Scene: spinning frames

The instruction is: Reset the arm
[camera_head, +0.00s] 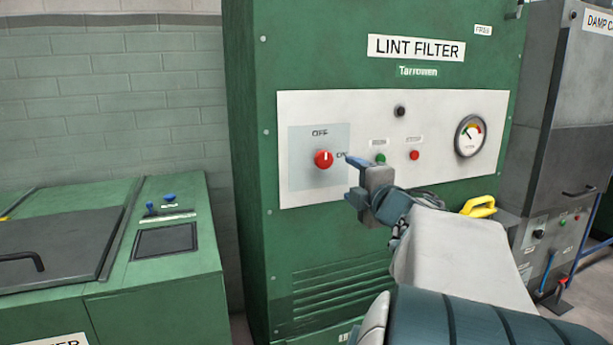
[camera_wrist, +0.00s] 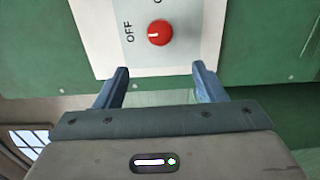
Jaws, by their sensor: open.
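My gripper (camera_head: 352,178) is in front of the white panel of the green lint filter cabinet (camera_head: 350,70), to the right of a red rotary knob (camera_head: 323,159). In the wrist view my gripper (camera_wrist: 160,84) is open, with its two blue fingers wide apart and nothing between them. The red knob (camera_wrist: 160,33) shows beyond the fingertips, apart from them, near the OFF label. In the head view its white mark looks roughly upright. The ON label is partly hidden by my gripper.
The panel also holds a green button (camera_head: 381,158), a red button (camera_head: 414,155), a black knob (camera_head: 399,111) and a gauge (camera_head: 470,135). A yellow handle (camera_head: 479,207) is near my arm. A low green machine (camera_head: 160,260) stands left, a grey cabinet (camera_head: 575,90) right.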

